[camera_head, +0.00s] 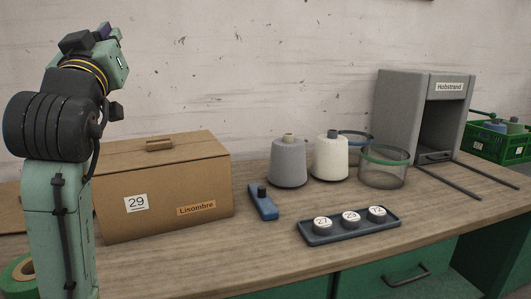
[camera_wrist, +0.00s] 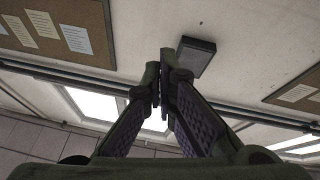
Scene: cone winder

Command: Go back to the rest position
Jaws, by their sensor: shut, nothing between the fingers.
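My gripper shows in the wrist view (camera_wrist: 158,88), its two fingers brought together at the tips with nothing between them. The wrist camera looks up past the fingers at the ceiling and upper wall. In the head view my green and black arm stands raised at the left, folded upward, in front of the cardboard box. The gripper's fingers cannot be made out in the head view. The arm is clear of the table objects to its right.
The wooden table (camera_head: 260,235) bears a cardboard box (camera_head: 190,170), a grey cone (camera_head: 289,165), a white cone (camera_head: 331,160), a blue tool (camera_head: 263,203), a tray (camera_head: 325,236) with numbered pucks, a wire basket (camera_head: 383,170), a grey machine (camera_head: 395,115) and a green crate (camera_head: 515,148).

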